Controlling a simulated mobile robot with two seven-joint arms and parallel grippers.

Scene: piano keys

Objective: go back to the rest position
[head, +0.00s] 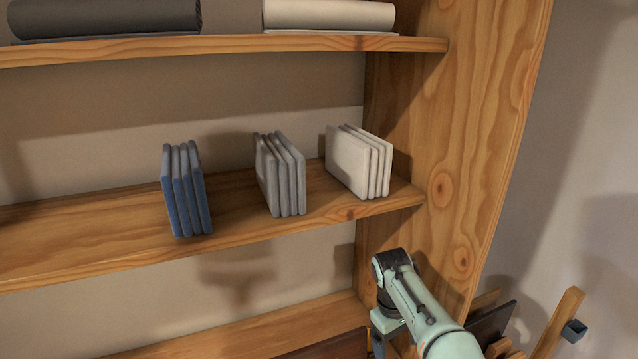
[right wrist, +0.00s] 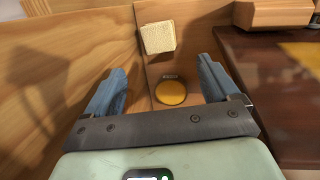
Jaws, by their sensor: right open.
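My right arm (head: 415,305) comes in at the lower right of the head view, in front of the wooden shelf unit's right side. In the right wrist view my right gripper (right wrist: 162,75) is open, its two blue-grey fingers apart with nothing held between them. Beyond and between the fingers, a round yellow disc (right wrist: 171,92) lies on a wooden surface, with a small dark label above it. A cream block (right wrist: 158,38) sits farther off, apart from the fingers. My left gripper is not in view. No piano keys show.
The middle shelf (head: 240,230) holds blue (head: 186,190), grey (head: 280,175) and white (head: 359,162) upright slabs. Rolled things (head: 328,14) lie on the top shelf. A dark brown panel (right wrist: 270,90) is right of the gripper. Wooden pieces (head: 558,325) stand at the lower right.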

